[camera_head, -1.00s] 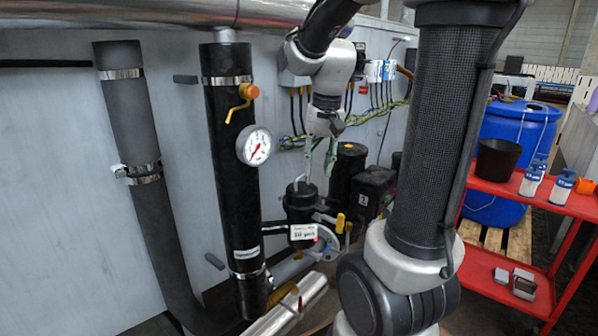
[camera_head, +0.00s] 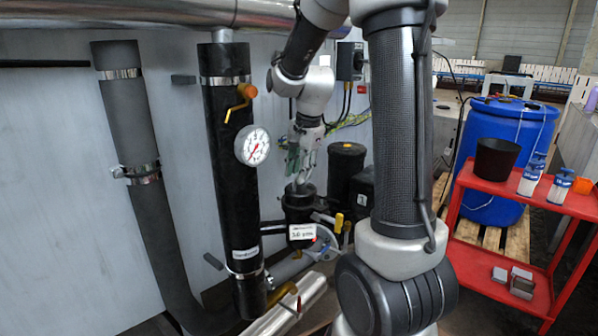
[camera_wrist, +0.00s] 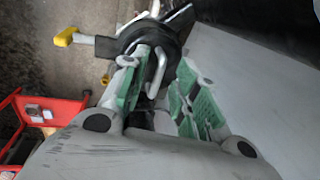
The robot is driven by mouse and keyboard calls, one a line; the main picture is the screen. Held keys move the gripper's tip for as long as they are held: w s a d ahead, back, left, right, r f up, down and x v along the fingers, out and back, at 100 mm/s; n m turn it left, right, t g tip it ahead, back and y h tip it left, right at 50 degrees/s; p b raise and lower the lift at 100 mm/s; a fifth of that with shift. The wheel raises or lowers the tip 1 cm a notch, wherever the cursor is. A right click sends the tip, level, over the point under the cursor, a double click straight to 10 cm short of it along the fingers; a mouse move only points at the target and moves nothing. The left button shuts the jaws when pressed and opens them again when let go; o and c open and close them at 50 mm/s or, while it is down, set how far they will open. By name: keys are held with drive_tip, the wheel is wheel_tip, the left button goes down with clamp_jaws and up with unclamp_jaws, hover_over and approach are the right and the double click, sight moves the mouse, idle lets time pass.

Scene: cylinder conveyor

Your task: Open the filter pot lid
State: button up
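The filter pot (camera_head: 299,206) is a small black cylinder with a white label reading like "50 µm" on its front. Its black round lid (camera_wrist: 170,35) shows in the wrist view with a bent pale metal handle (camera_wrist: 157,70) on top. My gripper (camera_head: 298,176) is just above the lid in the head view. In the wrist view my gripper (camera_wrist: 160,88) is open, with its green-padded fingers apart on either side of the handle. I cannot tell whether either finger touches the handle. The fingers and wrist hide part of the lid in both views.
A thick black pipe with a gauge (camera_head: 252,146) and a yellow-handled valve (camera_head: 240,100) stands left of the pot. A taller black canister (camera_head: 346,175) stands close behind it on the right. A yellow-handled lever (camera_wrist: 67,37) is beside the pot. A red cart (camera_head: 520,190) is farther right.

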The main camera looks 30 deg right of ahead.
drive_tip(key=shift+f, duration=0.25)
